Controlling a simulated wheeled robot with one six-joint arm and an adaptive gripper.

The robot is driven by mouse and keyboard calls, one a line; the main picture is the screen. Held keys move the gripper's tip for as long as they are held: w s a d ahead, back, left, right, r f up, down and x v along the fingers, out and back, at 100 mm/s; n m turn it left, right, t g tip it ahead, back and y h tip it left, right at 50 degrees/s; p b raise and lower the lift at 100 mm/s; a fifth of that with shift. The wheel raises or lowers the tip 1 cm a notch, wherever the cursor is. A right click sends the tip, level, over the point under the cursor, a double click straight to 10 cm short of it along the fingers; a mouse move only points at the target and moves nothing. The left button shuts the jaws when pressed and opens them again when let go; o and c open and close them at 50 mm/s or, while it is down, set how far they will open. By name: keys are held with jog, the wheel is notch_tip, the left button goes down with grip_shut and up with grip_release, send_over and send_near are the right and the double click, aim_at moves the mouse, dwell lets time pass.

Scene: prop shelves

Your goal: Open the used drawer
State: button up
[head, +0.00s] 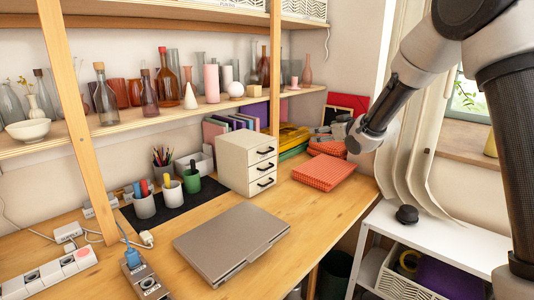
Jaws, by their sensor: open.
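A small cream drawer unit (233,164) stands on the wooden desk in the head view. It has three stacked drawers with dark handles: top (264,151), middle (264,167) and bottom (264,183). All three fronts look closed. I cannot read any label that tells which one is the used drawer. My gripper (350,135) is to the right of the unit, higher in the picture and apart from it. It is open, and I see nothing held in it. Its fingers are small and partly blend with the grey items behind.
A closed laptop (231,242) lies in front of the unit. Red patterned books (323,172) lie to its right, cups (192,181) to its left. A shelf with bottles (150,122) hangs above. A white side shelf (440,235) stands right of the desk.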

jog(key=a+f+n+g+y, duration=0.1)
jog(key=a+f+n+y, duration=0.2)
jog(key=a+f+y, duration=0.7)
jog(key=w+a+h, duration=0.1)
jog(key=w+a, duration=0.1)
jog(key=a, duration=0.1)
jog(key=w+a+h, duration=0.1)
jog(key=a, duration=0.3)
jog(key=w+a+h, duration=0.1)
jog(key=w+a, duration=0.1)
jog(key=a, duration=0.1)
jog(key=shift+w+a+f, duration=0.25)
jog(key=shift+w+f, duration=0.05)
grip_shut()
